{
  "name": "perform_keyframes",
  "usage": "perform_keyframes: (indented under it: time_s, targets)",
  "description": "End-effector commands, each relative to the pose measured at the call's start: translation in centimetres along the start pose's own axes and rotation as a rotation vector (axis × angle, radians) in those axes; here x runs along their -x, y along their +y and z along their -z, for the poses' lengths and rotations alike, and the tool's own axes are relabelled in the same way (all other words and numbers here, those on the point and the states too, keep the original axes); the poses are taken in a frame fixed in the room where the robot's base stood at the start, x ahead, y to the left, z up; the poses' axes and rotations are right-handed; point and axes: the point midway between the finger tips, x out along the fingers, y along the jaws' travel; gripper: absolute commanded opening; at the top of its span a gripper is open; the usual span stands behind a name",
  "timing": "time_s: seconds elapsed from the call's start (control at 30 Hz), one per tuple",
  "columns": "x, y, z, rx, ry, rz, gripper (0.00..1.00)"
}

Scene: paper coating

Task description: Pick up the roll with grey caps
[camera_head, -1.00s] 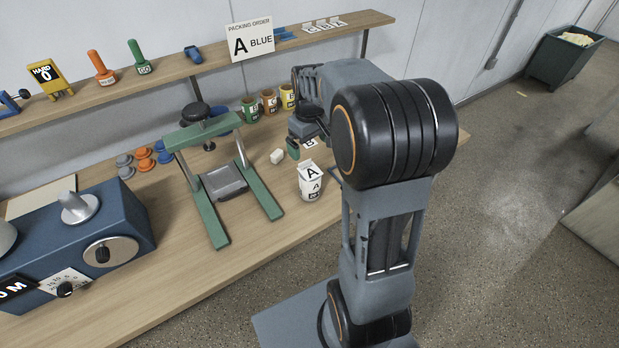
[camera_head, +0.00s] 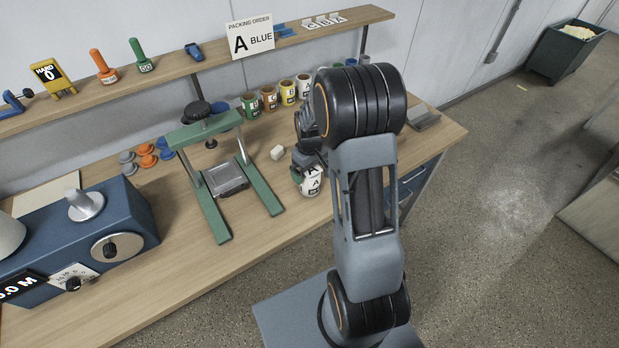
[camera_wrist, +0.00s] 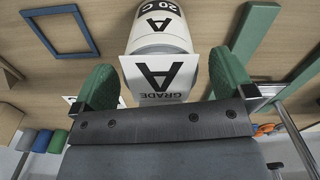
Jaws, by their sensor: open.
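A white roll (camera_head: 312,182) marked with a black A stands upright near the bench's front edge. In the wrist view the white roll (camera_wrist: 160,22) shows a grey band at its near end and a "GRADE A" card in front of it. I cannot make out both caps. My gripper (camera_wrist: 160,72) has green fingers, open, one on each side of the card and roll end, with a gap on both sides. In the head view my gripper (camera_head: 303,165) is at the roll's upper left and partly covers it.
Several labelled cans (camera_head: 270,98) line the back. Grey, orange and blue discs (camera_head: 147,160) lie further left. A blue machine (camera_head: 80,240) fills the bench's left end.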

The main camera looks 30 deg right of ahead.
Motion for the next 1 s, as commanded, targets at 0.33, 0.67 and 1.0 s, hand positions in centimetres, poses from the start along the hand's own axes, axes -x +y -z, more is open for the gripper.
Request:
perform_keyframes:
  time_s: [0.33, 0.67, 1.0]
  targets:
    - [-1.7, 0.0, 0.0, 0.000, 0.001, 0.000, 1.00]
    - [-1.6, 0.0, 0.0, 0.000, 0.001, 0.000, 0.78]
    - [-1.6, 0.0, 0.0, 0.000, 0.001, -0.001, 0.45]
